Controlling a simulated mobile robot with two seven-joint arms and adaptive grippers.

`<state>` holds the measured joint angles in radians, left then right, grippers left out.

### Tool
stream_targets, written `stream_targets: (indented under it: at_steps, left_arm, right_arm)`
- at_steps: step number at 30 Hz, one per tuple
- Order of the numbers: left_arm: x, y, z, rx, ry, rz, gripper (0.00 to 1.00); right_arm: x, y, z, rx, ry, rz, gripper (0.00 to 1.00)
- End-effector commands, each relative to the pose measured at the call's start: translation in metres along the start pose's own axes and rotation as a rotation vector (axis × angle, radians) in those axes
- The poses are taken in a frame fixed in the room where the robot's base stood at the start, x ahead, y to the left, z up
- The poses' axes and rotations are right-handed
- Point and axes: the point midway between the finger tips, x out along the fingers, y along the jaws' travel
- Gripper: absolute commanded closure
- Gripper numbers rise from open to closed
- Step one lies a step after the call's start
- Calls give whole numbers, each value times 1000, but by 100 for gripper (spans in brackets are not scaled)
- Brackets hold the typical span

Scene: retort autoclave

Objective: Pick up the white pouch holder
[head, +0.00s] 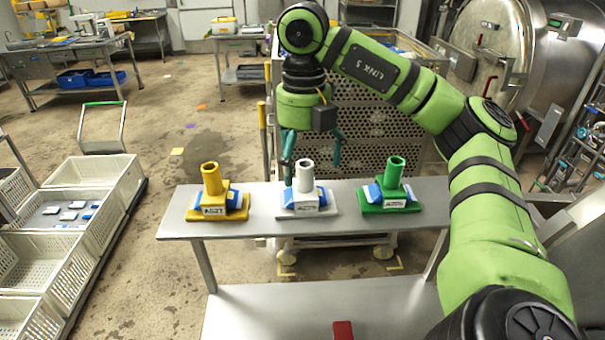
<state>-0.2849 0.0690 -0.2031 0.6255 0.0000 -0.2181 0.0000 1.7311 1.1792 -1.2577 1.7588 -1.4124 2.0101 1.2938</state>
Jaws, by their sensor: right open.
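The white pouch holder (303,194) stands upright in the middle of a metal table, with a tube-shaped top, a labelled front and blue sides. A yellow holder (214,196) stands to its left and a green holder (392,190) to its right, both of the same shape. My right gripper (312,158) has teal fingers pointing down, spread apart and empty. It is over the white holder, with the fingers around or just behind its tube; I cannot tell the exact depth. My left gripper is not in view.
The metal table (255,221) has free surface between the holders. A perforated metal cart (372,130) stands close behind it. White crates (100,195) on a trolley are at left. A round autoclave door (490,50) is at back right.

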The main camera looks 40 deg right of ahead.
Motion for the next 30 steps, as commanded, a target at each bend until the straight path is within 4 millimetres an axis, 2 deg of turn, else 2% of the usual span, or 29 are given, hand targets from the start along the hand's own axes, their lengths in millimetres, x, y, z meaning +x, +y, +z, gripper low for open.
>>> stream_targets:
  at_steps: [6,10,14,21,29,30]
  left_arm:
    - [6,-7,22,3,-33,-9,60]
    - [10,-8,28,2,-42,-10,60]
    - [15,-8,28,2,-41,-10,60]
    - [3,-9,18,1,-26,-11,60]
    - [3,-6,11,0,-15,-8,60]
    - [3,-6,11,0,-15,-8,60]
  right_arm:
    - [16,0,0,-2,4,-2,0]
    - [25,0,1,-1,2,-1,0]
    - [39,-2,2,-1,4,-2,0]
    - [64,-3,4,1,1,-2,0]
    - [71,-2,4,-1,0,0,0]
    - [71,-2,4,-1,0,0,4]
